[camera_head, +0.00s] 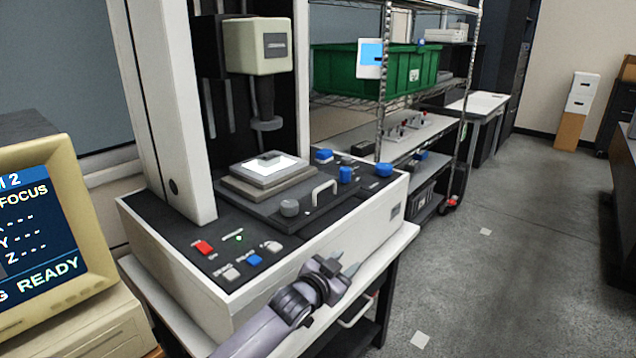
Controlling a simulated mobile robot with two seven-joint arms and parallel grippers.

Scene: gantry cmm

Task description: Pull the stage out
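The stage (267,182) is a layered grey plate with a bright lit top, sitting on the machine's dark deck under the hanging probe head (266,110). A pale handle (325,192) stands up at the stage's front right edge, and a grey round knob (289,208) is beside it. My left gripper (346,266) is in front of the machine, below and to the right of the handle and apart from it. Its two fingertips are spread with nothing between them. My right gripper is not in this view.
Blue knobs (346,175) stand behind the handle. Buttons, one red (203,247), line the front left of the deck. A beige monitor (45,235) stands at the left. A wire shelf with a green bin (400,72) is behind.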

